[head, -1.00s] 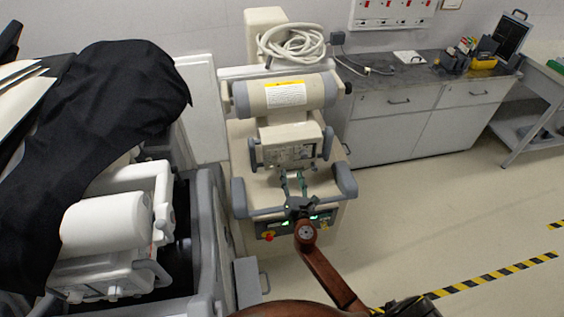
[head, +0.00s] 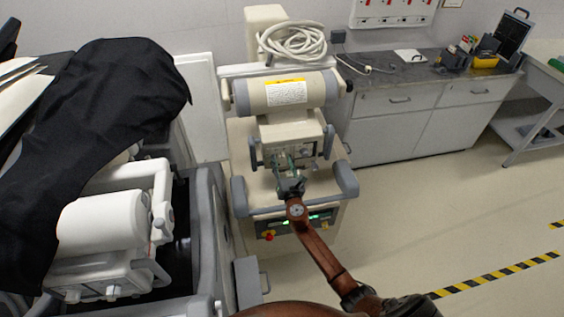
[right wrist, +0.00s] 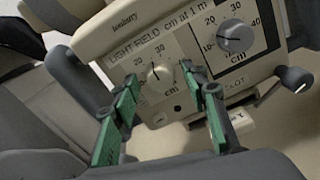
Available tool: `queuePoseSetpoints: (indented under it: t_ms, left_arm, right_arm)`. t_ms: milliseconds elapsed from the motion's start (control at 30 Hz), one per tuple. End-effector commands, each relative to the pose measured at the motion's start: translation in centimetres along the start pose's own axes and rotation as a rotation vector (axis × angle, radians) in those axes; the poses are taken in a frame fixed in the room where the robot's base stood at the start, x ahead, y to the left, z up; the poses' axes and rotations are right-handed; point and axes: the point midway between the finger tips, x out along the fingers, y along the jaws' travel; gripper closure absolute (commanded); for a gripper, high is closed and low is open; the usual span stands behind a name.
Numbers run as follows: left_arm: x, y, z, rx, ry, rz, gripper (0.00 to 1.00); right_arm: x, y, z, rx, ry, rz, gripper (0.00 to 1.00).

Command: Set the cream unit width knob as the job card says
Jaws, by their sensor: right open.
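The cream unit (head: 288,136) stands in the middle of the head view. Its front panel (right wrist: 140,54), marked "LIGHT FIELD cm at 1 m", faces my right wrist camera. The panel carries a pale knob (right wrist: 161,73) on a light scale and a grey knob (right wrist: 236,36) on a black scale, up and right of it. I cannot tell which is the width knob. My right gripper (right wrist: 172,88) is open, its green fingers either side of the pale knob, with no clear contact. It also shows before the panel in the head view (head: 284,162). No job card is readable.
A white unit (head: 105,222) partly under a black cover (head: 110,85) stands at the left. Grey handle bars (head: 345,180) flank my right gripper. A counter (head: 410,70) with a white sheet (head: 409,55) stands behind right.

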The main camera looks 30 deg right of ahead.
Motion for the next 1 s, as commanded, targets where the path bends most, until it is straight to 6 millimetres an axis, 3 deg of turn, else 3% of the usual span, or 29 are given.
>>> queuePoseSetpoints:
  t_ms: [633, 1000]
  left_arm:
    - [-0.01, -0.07, -0.11, -0.001, 0.002, -0.001, 0.69]
    - [0.46, -0.09, 0.03, -0.001, 0.0, -0.001, 0.69]
  right_arm:
    - [-0.04, -0.02, -0.01, 0.001, 0.0, -0.001, 1.0]
    - [-0.05, -0.04, -0.09, 0.065, -0.001, 0.0, 1.0]
